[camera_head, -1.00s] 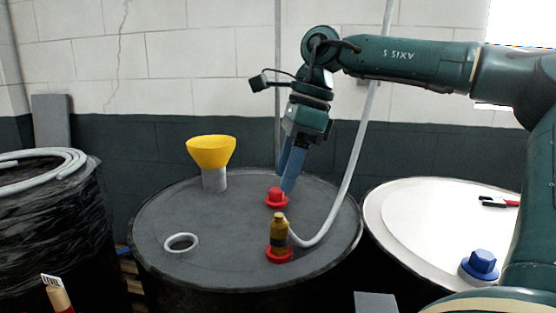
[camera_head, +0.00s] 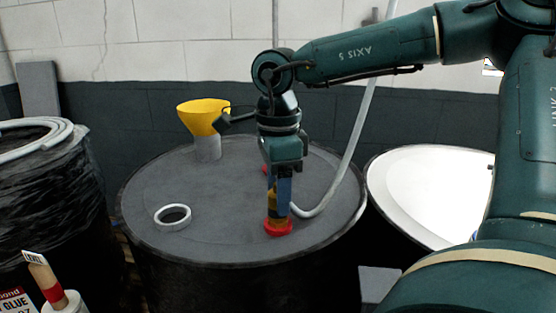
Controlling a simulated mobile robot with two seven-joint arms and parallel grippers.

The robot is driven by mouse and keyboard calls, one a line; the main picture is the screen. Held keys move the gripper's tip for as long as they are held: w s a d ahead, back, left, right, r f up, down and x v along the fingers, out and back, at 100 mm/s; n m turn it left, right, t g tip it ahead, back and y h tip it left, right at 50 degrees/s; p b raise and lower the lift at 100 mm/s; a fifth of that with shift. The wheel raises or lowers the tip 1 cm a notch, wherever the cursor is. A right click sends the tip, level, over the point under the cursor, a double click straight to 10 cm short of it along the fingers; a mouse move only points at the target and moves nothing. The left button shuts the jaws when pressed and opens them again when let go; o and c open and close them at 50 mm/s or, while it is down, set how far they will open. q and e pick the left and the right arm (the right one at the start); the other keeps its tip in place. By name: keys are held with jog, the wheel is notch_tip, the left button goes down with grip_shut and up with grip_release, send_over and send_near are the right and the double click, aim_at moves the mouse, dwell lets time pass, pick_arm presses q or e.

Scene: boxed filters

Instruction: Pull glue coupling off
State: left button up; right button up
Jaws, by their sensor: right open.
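The brass-coloured coupling (camera_head: 272,206) stands upright on a red collar (camera_head: 278,229) on the dark drum lid (camera_head: 225,240). A grey hose (camera_head: 341,172) runs from the coupling's side and up the wall. My right gripper (camera_head: 279,198) points down over the coupling, its blue fingers at the coupling's upper part. It is open; a finger hides part of the coupling, and I cannot tell whether the fingers touch it. A red cap (camera_head: 265,170) behind is mostly hidden by the gripper. My left gripper is not in view.
A yellow funnel (camera_head: 203,116) and a grey ring (camera_head: 173,217) are on the same lid. A white-topped drum (camera_head: 420,190) stands at right, partly behind my right arm. A wrapped drum (camera_head: 50,200) with coiled hose is at left. A glue bottle and brush (camera_head: 47,285) show bottom left.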

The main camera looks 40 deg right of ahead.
jog(key=shift+f, duration=1.45)
jog(key=c, duration=1.2)
jog(key=shift+o, duration=0.2)
jog(key=shift+r, duration=0.1)
jog(key=shift+r+p, duration=2)
jog(key=shift+r, duration=0.85)
